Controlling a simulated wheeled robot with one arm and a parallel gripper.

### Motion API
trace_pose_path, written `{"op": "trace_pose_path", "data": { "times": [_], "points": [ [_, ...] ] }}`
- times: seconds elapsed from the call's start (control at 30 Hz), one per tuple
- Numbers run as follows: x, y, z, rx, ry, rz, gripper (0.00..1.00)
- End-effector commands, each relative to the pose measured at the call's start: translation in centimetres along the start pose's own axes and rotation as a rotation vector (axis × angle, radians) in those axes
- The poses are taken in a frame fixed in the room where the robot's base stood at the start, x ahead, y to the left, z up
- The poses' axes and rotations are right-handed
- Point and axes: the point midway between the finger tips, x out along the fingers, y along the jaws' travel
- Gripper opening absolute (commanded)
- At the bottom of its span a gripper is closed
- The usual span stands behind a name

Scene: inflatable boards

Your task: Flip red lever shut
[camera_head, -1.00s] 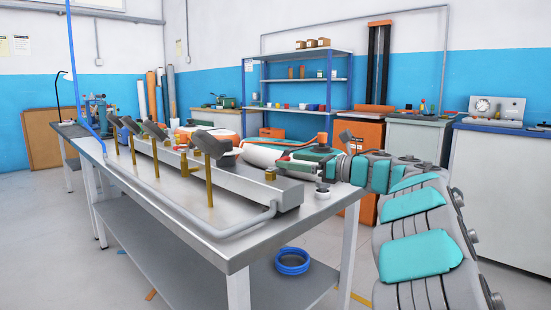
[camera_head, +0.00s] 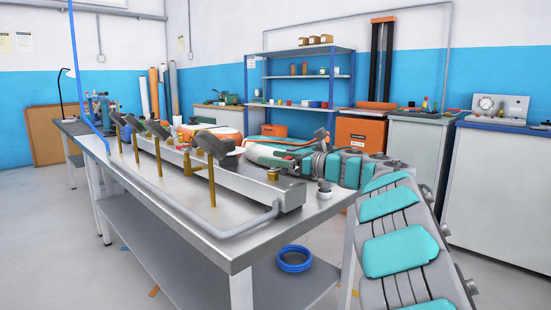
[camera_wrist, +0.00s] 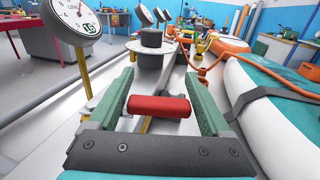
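The red lever (camera_wrist: 160,106) shows in the wrist view as a short red bar lying crosswise in front of my gripper. It is above a grey metal rail (camera_wrist: 168,75) on the bench. My gripper (camera_wrist: 158,76) is open, with one green finger to the left of the lever and one to the right. Gaps show between the bar's ends and the fingers. The part under the lever is mostly hidden by the gripper's dark palm. In the head view my gripper reaches over the right side of the bench, and I cannot make out the lever clearly there.
A dial gauge (camera_wrist: 75,20) on a brass post stands left of my gripper; several more line the rail. A dark round knob (camera_wrist: 151,42) is just ahead. A white and teal rolled board (camera_wrist: 270,95) and an orange hose (camera_wrist: 215,62) lie close on the right.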

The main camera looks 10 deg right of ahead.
Motion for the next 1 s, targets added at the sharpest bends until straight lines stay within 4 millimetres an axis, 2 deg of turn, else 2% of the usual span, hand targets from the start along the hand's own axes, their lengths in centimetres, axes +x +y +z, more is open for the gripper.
{"op": "trace_pose_path", "data": {
  "times": [0.07,0.7,1.0],
  "points": [
    [-0.01,0.0,0.0,0.0,0.0,0.0,0.72],
    [-0.02,-0.02,0.04,0.0,0.0,-0.001,0.0],
    [-0.04,-0.03,0.03,0.0,-0.001,-0.002,0.0]
  ]
}}
